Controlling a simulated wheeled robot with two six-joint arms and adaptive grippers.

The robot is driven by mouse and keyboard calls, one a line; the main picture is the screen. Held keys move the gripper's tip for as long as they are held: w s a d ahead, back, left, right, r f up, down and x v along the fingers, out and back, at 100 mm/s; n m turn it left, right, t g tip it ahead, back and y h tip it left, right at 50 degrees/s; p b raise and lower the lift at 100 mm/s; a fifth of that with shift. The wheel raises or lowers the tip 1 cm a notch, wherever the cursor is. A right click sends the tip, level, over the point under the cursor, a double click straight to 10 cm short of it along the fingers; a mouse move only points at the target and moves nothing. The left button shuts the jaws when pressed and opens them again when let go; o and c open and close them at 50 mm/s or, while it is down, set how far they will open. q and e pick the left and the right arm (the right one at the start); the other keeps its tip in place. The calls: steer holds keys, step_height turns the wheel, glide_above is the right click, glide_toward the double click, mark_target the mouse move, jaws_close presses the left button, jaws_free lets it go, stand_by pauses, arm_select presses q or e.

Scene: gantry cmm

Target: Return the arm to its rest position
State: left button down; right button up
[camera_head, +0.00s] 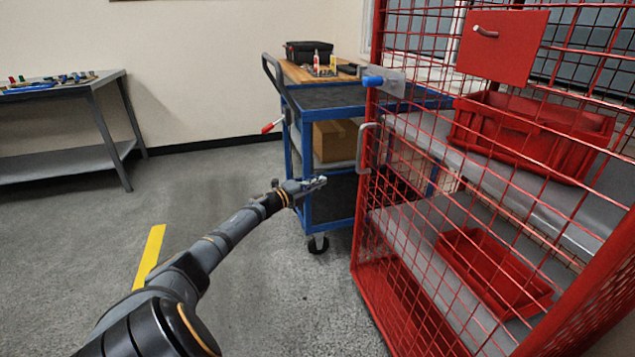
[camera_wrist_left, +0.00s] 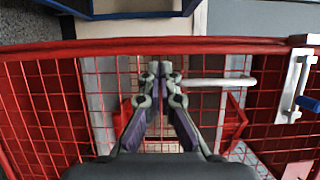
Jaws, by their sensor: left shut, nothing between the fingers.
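My left arm reaches in from the lower left of the head view. Its gripper (camera_head: 318,182) is shut and empty, in front of the blue cart and left of the red cage door's handle (camera_head: 364,148). In the left wrist view the shut fingers (camera_wrist_left: 162,72) point at the red mesh (camera_wrist_left: 90,110), with the pale handle bar (camera_wrist_left: 220,82) just to the right of the fingertips. I cannot tell whether the fingers touch the mesh. My right gripper does not show.
A red mesh cage (camera_head: 400,250) with red bins (camera_head: 490,270) fills the right side. A blue cart (camera_head: 330,215) stands behind my gripper, with a cardboard box (camera_head: 335,140) on it. A grey workbench (camera_head: 60,160) is at the left. Floor near the yellow stripe (camera_head: 150,255) is clear.

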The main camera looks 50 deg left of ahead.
arm_select(q)
steer(key=shift+a, duration=0.1)
